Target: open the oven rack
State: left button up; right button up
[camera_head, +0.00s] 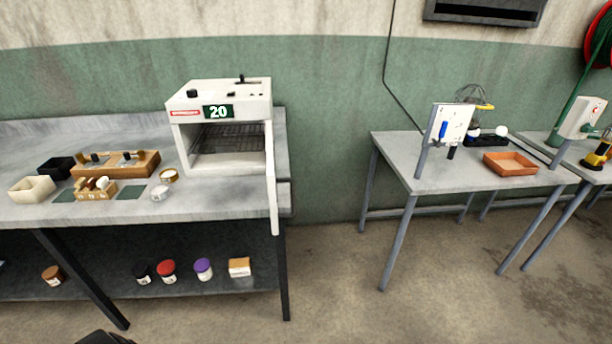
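A white benchtop oven (183,104) stands on the right part of the left metal bench. Its display reads 20. The oven door (272,190) is swung open at the right side and seen nearly edge-on, reaching past the bench's front edge. A dark wire rack (228,136) lies inside the chamber and looks pushed in. Its front edge is hard to make out. Neither of my grippers can be made out in this view.
On the left bench (225,205) sit a wooden rack (140,168), a smaller wooden holder (97,195), a cream box (32,189), a black box (56,169) and small dishes (160,193). Jars stand on the lower shelf. Floor (340,270) between the benches is clear.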

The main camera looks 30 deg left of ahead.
aim_at(224, 149)
jog(key=i+l+u, duration=0.1)
jog(key=l+u, duration=0.15)
jog(key=u, duration=0.15)
jog(key=l+u, duration=0.25)
jog(key=u, duration=0.2)
jog(key=l+u, duration=0.25)
jog(key=u, duration=0.15)
jog(key=l+u, duration=0.25)
jog(key=u, duration=0.2)
